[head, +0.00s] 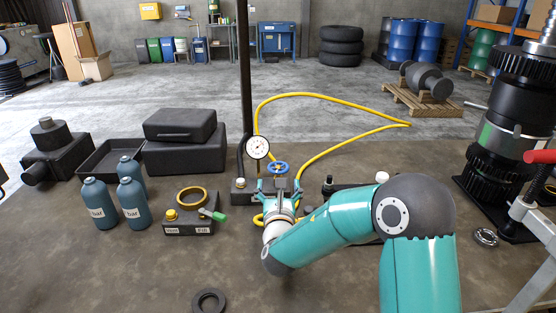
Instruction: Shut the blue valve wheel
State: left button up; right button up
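My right arm reaches in from the lower right. My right gripper (279,186) is just in front of and below the wheel, with its teal fingers spread apart to either side. The fingers look open, and I see nothing held between them. The gripper hides most of the fitting under the wheel. I cannot tell whether the fingers touch the wheel. My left gripper is not in view.
A yellow hose (330,97) loops behind the valve. A black post (243,80) rises just left of it. Blue bottles (132,202), a block with a brass ring (193,222) and black cases (183,155) stand left. A large gear assembly (500,130) stands right.

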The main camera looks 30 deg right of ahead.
aim_at(284, 162)
jog(key=p+x, duration=0.3)
jog(key=x, duration=0.7)
jog(key=shift+w+d, duration=0.25)
jog(key=shift+w, duration=0.05)
jog(key=c, duration=1.1)
jog(key=shift+o, duration=0.2)
jog(key=shift+f+m+g+h+b, duration=0.1)
jog(key=shift+m+g+h+b, duration=0.45)
jog(key=shift+h+b, duration=0.25)
jog(key=shift+s+d+m+g+h+b, duration=0.1)
jog(key=shift+s+m+g+h+b, duration=0.05)
jog(key=shift+m+g+h+b, duration=0.8)
jog(key=shift+s+d+m+g+h, duration=0.1)
jog(key=shift+m+g+h, duration=0.6)
jog(key=shift+g+h, duration=0.1)
jog(key=shift+s+d+m+g+h+b, duration=0.1)
jog(key=shift+m+g+h+b, duration=0.1)
jog(key=shift+m+g+h, duration=0.35)
jog(key=shift+s+m+g+h+b, duration=0.15)
jog(key=shift+m+g, duration=0.2)
jog(key=shift+g, duration=0.4)
jog(key=o, duration=1.1)
jog(key=shift+c, duration=0.2)
